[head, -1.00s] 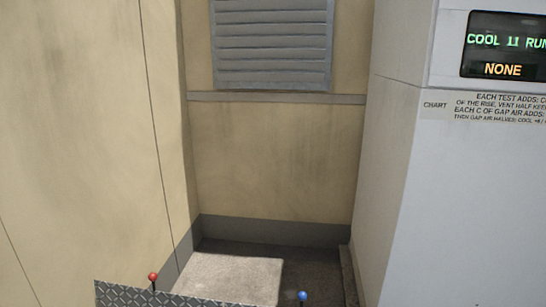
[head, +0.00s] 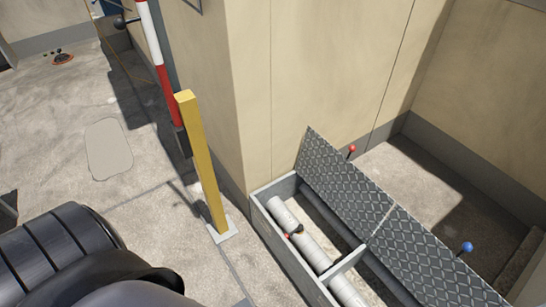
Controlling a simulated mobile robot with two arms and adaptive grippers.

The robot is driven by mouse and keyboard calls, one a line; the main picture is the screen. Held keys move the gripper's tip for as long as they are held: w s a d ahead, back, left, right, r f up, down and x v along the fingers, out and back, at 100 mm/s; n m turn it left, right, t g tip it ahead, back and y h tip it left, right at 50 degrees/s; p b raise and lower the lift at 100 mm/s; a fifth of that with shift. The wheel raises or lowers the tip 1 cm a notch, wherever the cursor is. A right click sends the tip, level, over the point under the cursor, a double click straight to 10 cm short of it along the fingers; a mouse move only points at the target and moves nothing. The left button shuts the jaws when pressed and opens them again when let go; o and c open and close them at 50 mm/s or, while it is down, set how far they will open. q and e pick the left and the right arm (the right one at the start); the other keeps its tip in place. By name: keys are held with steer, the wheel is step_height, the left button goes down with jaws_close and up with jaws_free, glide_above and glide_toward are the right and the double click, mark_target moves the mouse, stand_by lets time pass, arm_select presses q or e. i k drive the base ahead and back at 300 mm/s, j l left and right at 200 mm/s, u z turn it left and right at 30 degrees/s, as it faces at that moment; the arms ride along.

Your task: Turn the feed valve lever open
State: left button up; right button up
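No lever in the head view is clearly labelled as the feed valve lever. A pale pipe (head: 318,251) lies in an open floor trench, with a small dark and orange fitting (head: 296,231) on it, too small to make out. A red ball knob (head: 351,149) and a blue ball knob (head: 467,247) stand on short stems by the tilted trench covers. A black ball (head: 119,22) on a short arm shows at the upper left. A dark ribbed part of my own arm fills the lower left. Neither of my grippers is in view.
Diamond-plate covers (head: 345,187) stand tilted along the trench's grey rim (head: 262,212). A yellow post (head: 203,165) on a floor plate and a red-and-white pole (head: 159,70) stand left of the beige wall corner (head: 285,75). A small orange floor fitting (head: 62,58) lies far left. Concrete floor is open at left.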

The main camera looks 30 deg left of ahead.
mark_target(299, 229)
steer(key=u, duration=0.8)
